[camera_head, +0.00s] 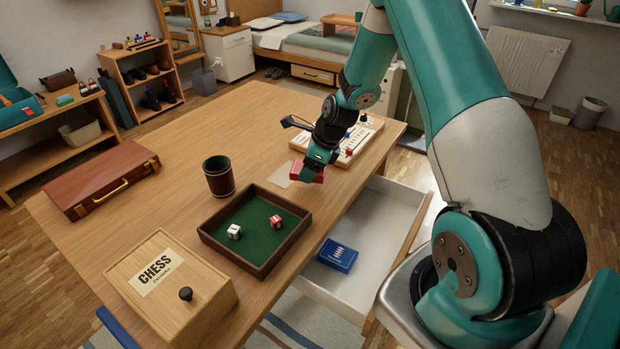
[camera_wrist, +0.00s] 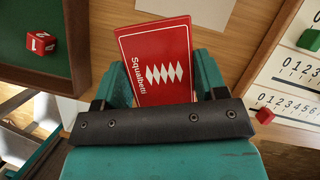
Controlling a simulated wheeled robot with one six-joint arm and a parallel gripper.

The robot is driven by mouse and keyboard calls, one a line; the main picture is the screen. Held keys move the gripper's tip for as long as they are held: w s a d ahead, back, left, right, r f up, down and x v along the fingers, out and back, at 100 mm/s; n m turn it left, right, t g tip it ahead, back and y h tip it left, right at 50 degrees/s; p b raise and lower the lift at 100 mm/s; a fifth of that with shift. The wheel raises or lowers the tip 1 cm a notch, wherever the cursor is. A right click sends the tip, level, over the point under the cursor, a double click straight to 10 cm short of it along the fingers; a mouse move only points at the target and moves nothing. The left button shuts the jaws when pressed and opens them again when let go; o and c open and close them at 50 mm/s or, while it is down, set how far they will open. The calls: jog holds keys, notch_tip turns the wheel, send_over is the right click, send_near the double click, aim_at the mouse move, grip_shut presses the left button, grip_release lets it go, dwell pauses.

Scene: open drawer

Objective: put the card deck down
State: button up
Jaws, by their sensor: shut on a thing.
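A red card deck with white diamonds shows in the wrist view (camera_wrist: 158,62) between my two teal fingers. My gripper (camera_wrist: 163,80) is shut on it. In the head view the deck (camera_head: 307,173) is at my gripper (camera_head: 316,166), near the table's drawer-side edge, between the dice tray and the score board. I cannot tell whether it touches the table (camera_head: 150,205). A blue card deck (camera_head: 338,256) lies inside the open white drawer (camera_head: 372,225).
A green-lined dice tray (camera_head: 208,238) holds a white die and a red die. A leather cup (camera_head: 219,178), wooden chess box (camera_head: 205,300), brown case (camera_head: 105,182) and score board (camera_head: 365,140) stand on the table. A pale paper sheet (camera_head: 283,173) lies beside the deck. The table's far middle is clear.

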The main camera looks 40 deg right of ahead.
aim_at(310, 186)
jog(key=shift+f, duration=2)
jog(key=shift+f, duration=0.1)
jog(key=o, duration=0.9)
jog(key=shift+o, duration=0.2)
